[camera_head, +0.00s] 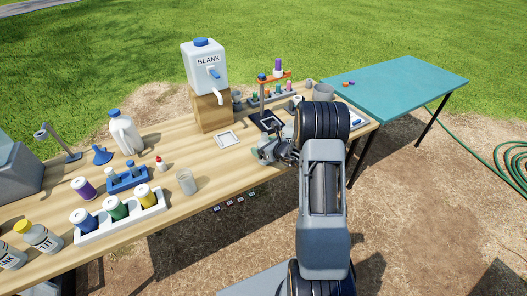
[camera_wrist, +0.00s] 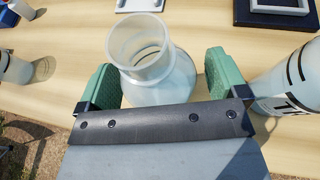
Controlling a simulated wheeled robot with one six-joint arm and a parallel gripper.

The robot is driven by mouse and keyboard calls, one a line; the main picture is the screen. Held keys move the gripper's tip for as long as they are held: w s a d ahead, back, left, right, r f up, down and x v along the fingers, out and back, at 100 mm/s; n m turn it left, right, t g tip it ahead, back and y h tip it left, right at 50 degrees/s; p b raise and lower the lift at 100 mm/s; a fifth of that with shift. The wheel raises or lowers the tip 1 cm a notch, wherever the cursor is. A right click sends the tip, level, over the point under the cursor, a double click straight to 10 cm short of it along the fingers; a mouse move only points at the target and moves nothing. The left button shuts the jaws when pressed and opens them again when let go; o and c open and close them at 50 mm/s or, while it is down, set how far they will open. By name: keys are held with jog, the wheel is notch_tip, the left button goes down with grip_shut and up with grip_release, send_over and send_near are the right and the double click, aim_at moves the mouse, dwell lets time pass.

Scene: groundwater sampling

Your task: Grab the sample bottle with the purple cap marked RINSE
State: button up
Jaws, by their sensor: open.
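My gripper (camera_wrist: 161,80) is open, with one green pad on each side of a clear, wide-mouthed vessel (camera_wrist: 150,48); whether the pads touch it I cannot tell. In the head view my gripper (camera_head: 268,152) is low over the table's right part, largely hidden by my arm. A small purple-and-white item (camera_head: 278,66) shows upright by the orange bar of a stand, behind my gripper. A bottle with a purple band and pale top (camera_head: 83,188) stands at the table's left. No RINSE marking is readable on either.
A white bottle with partial black lettering (camera_wrist: 296,78) stands close to the right pad. The white BLANK jug (camera_head: 204,68) sits on a wooden block. A white rack (camera_head: 122,222) of bottles is at the front left. A teal table (camera_head: 400,85) stands to the right.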

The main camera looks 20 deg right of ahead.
jog(key=c, duration=1.1)
jog(key=shift+r, duration=0.15)
